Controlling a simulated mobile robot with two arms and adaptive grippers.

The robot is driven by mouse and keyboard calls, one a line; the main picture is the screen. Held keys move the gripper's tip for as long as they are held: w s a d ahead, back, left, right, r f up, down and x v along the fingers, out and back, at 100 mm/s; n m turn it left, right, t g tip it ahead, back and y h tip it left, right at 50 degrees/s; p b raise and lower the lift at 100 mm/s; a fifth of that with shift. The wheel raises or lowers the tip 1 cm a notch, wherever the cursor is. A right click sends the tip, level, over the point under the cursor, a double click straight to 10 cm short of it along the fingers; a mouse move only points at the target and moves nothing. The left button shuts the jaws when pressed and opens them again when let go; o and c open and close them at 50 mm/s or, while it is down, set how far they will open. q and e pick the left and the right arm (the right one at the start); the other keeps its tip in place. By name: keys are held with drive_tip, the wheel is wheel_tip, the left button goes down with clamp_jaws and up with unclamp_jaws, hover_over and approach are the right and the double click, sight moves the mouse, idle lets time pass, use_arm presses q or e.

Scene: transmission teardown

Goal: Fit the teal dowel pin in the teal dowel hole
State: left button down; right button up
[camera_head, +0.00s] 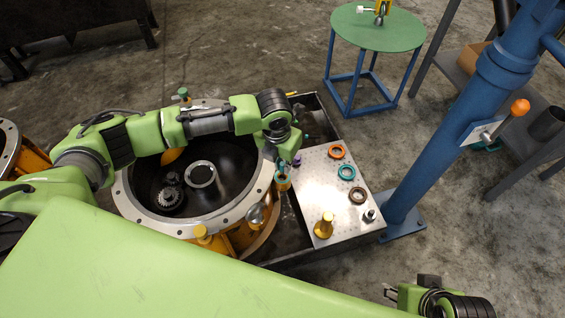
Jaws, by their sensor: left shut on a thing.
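My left arm reaches over the large open housing, and my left gripper (283,165) points down at the right side of its rim. The gripper is shut on a small teal piece (283,184), which looks like the teal dowel pin. The pin is close to the housing's pale flange (262,192); I cannot tell whether they touch. The teal dowel hole cannot be made out and may be hidden under the gripper. My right gripper (389,291) shows only partly at the bottom right, away from the housing, and its jaws are unclear.
A metal plate (318,184) right of the housing holds orange (337,152), teal (346,172) and dark brown (358,196) rings, a yellow part (325,226) and a small silver part (370,215). A blue column (440,130) stands to the right. A green round table (378,32) stands behind.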

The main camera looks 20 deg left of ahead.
sight(282, 171)
use_arm(q)
drive_tip(key=shift+f, duration=1.5)
drive_tip(key=shift+f, duration=0.15)
drive_tip(key=c, duration=2)
unclamp_jaws()
drive_tip(key=r, duration=0.4)
drive_tip(key=s+r, duration=0.1)
drive_tip(key=r, duration=0.7)
drive_tip(key=shift+s+a, duration=0.15)
drive_tip(key=shift+s, duration=0.2)
